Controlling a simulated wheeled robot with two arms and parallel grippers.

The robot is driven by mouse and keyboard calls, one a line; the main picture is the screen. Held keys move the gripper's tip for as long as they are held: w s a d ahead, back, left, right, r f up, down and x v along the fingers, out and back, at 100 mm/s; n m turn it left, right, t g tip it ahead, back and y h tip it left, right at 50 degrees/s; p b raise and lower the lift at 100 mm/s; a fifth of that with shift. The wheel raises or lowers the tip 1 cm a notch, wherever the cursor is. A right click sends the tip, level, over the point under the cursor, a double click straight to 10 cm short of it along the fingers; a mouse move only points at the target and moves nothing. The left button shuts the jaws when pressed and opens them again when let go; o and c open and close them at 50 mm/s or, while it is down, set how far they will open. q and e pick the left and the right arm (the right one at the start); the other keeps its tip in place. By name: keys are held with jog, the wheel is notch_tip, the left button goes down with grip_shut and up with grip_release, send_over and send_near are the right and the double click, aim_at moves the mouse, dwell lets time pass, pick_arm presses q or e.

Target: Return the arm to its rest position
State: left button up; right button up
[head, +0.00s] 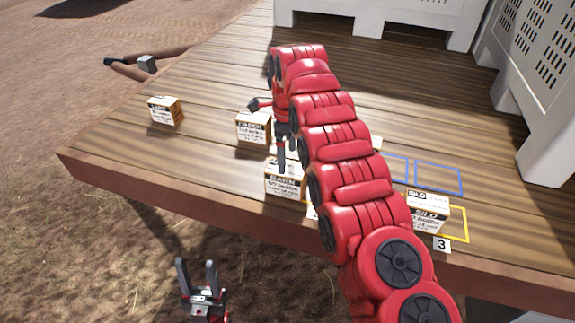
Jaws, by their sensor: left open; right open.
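My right arm (350,175) is red and reaches from the lower right up over the wooden table, then bends down at its far end. My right gripper (269,138) hangs from it, open, with its fingers close to two small labelled boxes, the middle box (251,128) and the front box (284,184). I cannot tell whether it touches either box. Nothing shows held in it. My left gripper (196,268) is open and empty, low in front of the table edge, over the ground.
White crates (375,18) stand at the back and right.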

jog(key=shift+s+r, duration=0.1)
jog(key=shift+r, duration=0.55)
